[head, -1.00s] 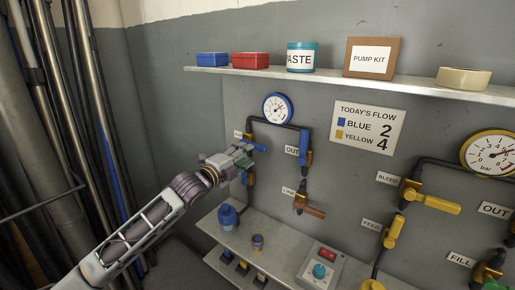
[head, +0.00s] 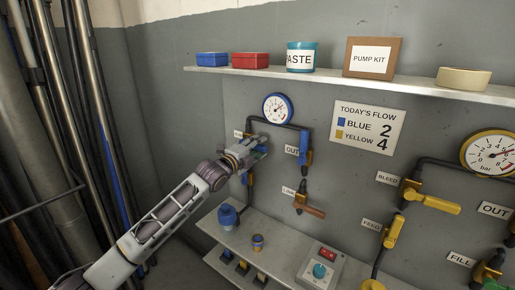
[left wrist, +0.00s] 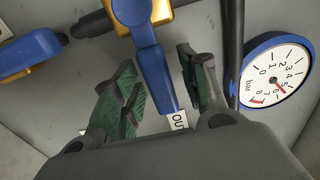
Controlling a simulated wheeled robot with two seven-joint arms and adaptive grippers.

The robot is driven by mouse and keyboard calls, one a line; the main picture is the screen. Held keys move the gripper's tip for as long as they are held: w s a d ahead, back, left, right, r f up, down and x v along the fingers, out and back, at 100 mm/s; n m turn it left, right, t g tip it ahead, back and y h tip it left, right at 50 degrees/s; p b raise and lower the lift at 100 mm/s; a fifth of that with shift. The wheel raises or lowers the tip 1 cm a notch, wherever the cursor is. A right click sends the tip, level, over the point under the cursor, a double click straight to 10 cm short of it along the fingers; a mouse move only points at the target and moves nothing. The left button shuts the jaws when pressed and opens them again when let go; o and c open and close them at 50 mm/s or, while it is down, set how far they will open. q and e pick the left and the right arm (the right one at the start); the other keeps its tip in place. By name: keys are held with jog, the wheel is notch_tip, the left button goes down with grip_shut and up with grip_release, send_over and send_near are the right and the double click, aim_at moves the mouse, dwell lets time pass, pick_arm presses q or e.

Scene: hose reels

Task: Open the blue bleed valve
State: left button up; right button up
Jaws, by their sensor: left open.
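The blue bleed valve lever (head: 264,138) is on the wall panel below the blue-rimmed gauge, mostly covered by my left gripper (head: 256,151). In the left wrist view, a blue lever (left wrist: 156,72) on a yellow valve body (left wrist: 160,12) reaches down between the two green-padded fingers of my left gripper (left wrist: 160,90). The fingers are open, one on each side of the lever, with visible gaps. Contact is not seen. The small label beside the valve is partly hidden. My right gripper is not in view.
The blue-rimmed gauge (head: 278,108) is just above the gripper. The blue OUT valve (head: 305,148) is to the right. Another blue handle (left wrist: 28,54) shows in the left wrist view. Vertical pipes stand at left.

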pick_arm(q)
jog(key=shift+w, duration=0.1)
grip_shut()
dwell(0.3)
dwell(0.4)
